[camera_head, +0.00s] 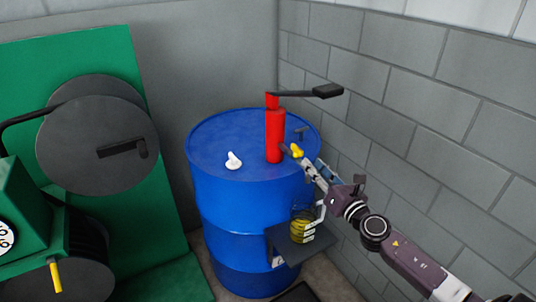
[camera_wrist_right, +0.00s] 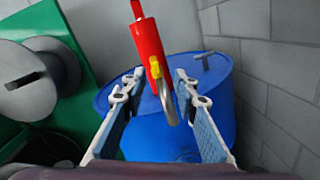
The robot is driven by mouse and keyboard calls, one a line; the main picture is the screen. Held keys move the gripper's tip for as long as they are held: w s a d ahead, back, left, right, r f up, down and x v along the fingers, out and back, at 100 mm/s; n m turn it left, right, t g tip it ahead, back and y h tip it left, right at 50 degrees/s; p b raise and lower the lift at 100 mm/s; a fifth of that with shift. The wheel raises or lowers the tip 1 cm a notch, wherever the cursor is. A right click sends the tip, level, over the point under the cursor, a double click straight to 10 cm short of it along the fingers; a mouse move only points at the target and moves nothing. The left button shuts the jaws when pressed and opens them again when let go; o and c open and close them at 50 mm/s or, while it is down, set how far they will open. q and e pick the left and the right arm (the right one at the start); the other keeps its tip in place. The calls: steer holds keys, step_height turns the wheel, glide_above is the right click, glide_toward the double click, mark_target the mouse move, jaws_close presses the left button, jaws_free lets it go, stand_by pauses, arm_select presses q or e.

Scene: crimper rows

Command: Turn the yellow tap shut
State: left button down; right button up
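The yellow tap (camera_head: 297,151) sits on the right side of the red pump (camera_head: 275,135), on top of the blue drum (camera_head: 228,205). In the right wrist view the yellow tap (camera_wrist_right: 156,68) stands upright, with a grey curved spout (camera_wrist_right: 168,105) below it. My right gripper (camera_head: 311,167) is close to the tap in the head view. In the right wrist view my right gripper (camera_wrist_right: 158,77) is open, with one finger on each side of the tap and visible gaps between. The grey spout is partly hidden in the head view. My left gripper is not in view.
A black pump lever (camera_head: 318,92) extends right above the tap. A white fitting (camera_head: 234,160) is on the drum lid. A yellow container (camera_head: 302,228) stands on a dark shelf (camera_head: 283,249) at the drum's side. Block wall is close right; a green machine (camera_head: 105,60) stands left.

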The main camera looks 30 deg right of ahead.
mark_target(302, 152)
steer(key=w+n+y, duration=0.1)
steer(key=n, duration=0.1)
steer(key=w+r+n+y, duration=0.1)
steer(key=n, duration=0.2)
steer(key=shift+w+d+r, duration=0.1)
steer(key=shift+r, duration=0.05)
steer(key=shift+w, duration=0.2)
steer(key=shift+w+a, duration=0.25)
steer(key=shift+w, duration=1.5)
steer(key=shift+w+a, duration=0.2)
steer(key=shift+w, duration=1.55)
jaws_close()
